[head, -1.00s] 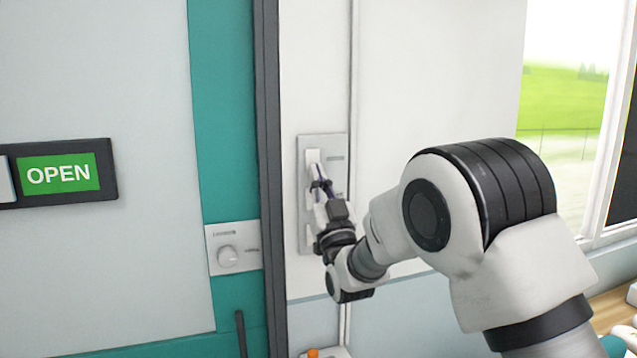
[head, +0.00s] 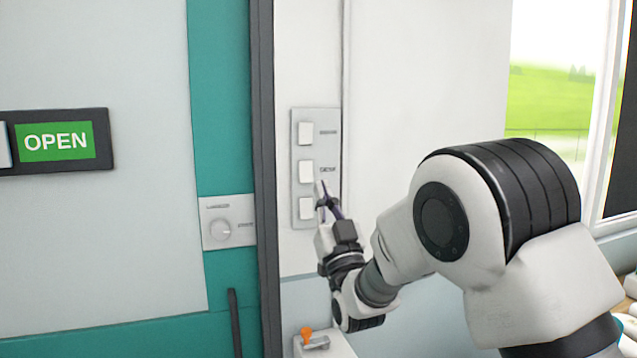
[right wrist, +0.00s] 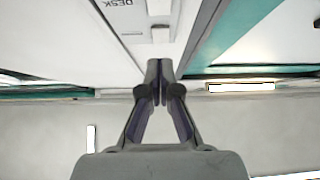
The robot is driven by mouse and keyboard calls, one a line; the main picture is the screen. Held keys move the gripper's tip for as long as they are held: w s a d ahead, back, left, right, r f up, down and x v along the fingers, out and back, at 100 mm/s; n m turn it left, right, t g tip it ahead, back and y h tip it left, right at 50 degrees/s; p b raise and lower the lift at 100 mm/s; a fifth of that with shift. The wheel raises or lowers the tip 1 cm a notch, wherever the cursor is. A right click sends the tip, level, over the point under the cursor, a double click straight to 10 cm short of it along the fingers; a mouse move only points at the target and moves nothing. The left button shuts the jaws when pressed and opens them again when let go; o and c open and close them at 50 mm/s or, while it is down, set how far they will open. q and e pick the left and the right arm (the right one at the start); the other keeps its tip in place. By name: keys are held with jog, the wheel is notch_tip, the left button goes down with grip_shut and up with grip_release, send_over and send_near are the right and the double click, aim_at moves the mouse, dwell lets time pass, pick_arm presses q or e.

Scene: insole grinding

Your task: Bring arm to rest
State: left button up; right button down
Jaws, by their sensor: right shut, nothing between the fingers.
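My right gripper (head: 325,195) is shut and empty. In the head view its fingertips are in front of the lower part of a wall switch panel (head: 310,227), overlapping the edge of the bottom switch (head: 306,208). I cannot tell whether they touch it. In the right wrist view the closed fingers (right wrist: 160,78) point toward switches at the top, near a label reading "DESK". The top switch (head: 305,133) and middle switch (head: 306,171) are uncovered. My left gripper is not in view.
A dial plate (head: 229,222) is on the teal strip left of the dark door frame (head: 264,150). A green "OPEN" sign (head: 56,141) hangs on the left. An orange-knobbed device (head: 306,335) is low below the panel. A window (head: 550,100) is at right.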

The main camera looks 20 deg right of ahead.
jog(key=s+d+f+g, duration=0.1)
jog(key=s+f+g, duration=0.25)
jog(key=f, duration=1.05)
jog(key=s+d+f+g+h, duration=0.15)
jog(key=f+g, duration=0.35)
jog(key=f, duration=1)
jog(key=s+d+f+g, duration=0.1)
jog(key=s+f+g, duration=0.3)
jog(key=f, duration=1)
jog(key=s+f+g, duration=0.5)
jog(key=s+f, duration=0.3)
jog(key=f, duration=0.3)
jog(key=s+f+g, duration=0.4)
jog(key=s+f, duration=0.1)
jog(key=s, duration=0.7)
jog(key=s+f+g, duration=0.5)
jog(key=s, duration=0.8)
jog(key=shift+s+d+m+y, duration=0.25)
jog(key=shift+d+m+y, duration=0.05)
jog(key=shift+m+y, duration=0.1)
jog(key=shift+f, duration=0.1)
